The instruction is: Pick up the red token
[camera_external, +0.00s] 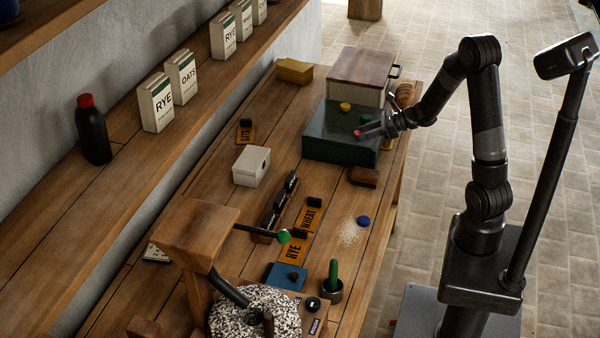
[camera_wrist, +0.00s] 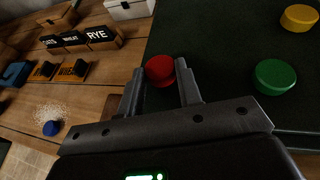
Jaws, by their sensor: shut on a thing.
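The red token (camera_wrist: 160,70) is a small round disc between the fingertips of my gripper (camera_wrist: 160,85) in the wrist view. My gripper (camera_external: 359,134) is shut on it, and the token shows as a red spot at the fingertips in the external view (camera_external: 357,134). They are over the near part of the dark green box top (camera_external: 325,127). I cannot tell whether the token still touches that surface. A green token (camera_wrist: 275,76) and a yellow token (camera_wrist: 299,18) lie on the same top, to the right in the wrist view.
A blue token (camera_external: 363,221) lies by spilled grain on the bench. A wooden-lidded box (camera_external: 357,91) stands behind the green box, and a brown block (camera_external: 364,177) lies in front. A white box (camera_external: 251,166) and a rack of labelled blocks (camera_external: 277,207) stand left.

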